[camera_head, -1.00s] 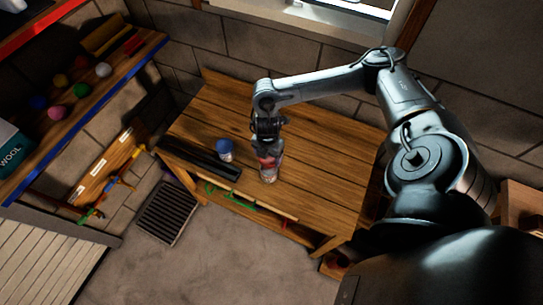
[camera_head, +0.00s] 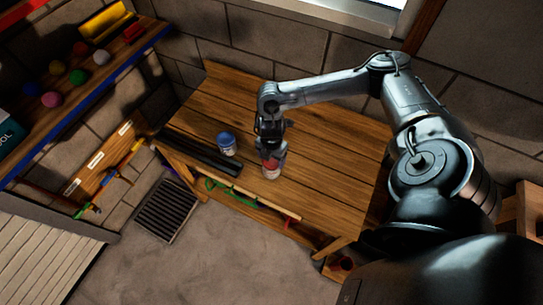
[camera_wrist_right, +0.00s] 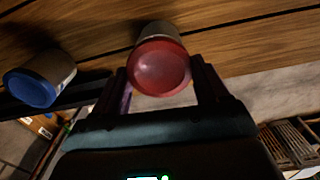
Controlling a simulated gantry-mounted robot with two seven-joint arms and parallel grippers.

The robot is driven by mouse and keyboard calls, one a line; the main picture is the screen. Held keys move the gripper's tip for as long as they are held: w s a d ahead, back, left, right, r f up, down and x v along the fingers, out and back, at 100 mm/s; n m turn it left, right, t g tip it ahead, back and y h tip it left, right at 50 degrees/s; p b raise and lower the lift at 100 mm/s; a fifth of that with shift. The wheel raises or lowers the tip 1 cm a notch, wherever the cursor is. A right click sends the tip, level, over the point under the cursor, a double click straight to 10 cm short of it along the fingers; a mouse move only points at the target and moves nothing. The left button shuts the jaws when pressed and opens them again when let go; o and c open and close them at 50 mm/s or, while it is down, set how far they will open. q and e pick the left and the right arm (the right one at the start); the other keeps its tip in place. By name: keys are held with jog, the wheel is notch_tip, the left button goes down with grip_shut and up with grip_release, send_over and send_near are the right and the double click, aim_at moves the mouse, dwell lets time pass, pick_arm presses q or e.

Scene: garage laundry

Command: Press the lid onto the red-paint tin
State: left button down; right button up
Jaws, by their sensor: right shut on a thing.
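The red-paint tin (camera_head: 271,174) stands upright on the workbench near its front edge, a pale can with red at its top. My right gripper (camera_head: 271,158) points down directly over it. In the right wrist view a round red lid (camera_wrist_right: 160,68) sits between the two fingers, which are shut on it. The tin's pale side (camera_wrist_right: 157,29) shows just behind the lid. The lid covers the tin's top; I cannot tell whether it is fully seated. My left gripper is not in view.
A blue-topped tin (camera_head: 226,143) stands left of the red one, also in the wrist view (camera_wrist_right: 35,88). A long black object (camera_head: 200,153) lies along the bench's left front edge. The bench (camera_head: 325,145) is clear to the right. A shelf with several coloured balls is at upper left.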

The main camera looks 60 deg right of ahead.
jog(key=shift+p, duration=0.3)
dwell(0.6)
jog(key=shift+f, duration=0.1)
dwell(0.5)
jog(key=shift+f, duration=0.25)
dwell(0.5)
jog(key=shift+f, duration=0.25)
dwell(0.3)
jog(key=o, duration=1)
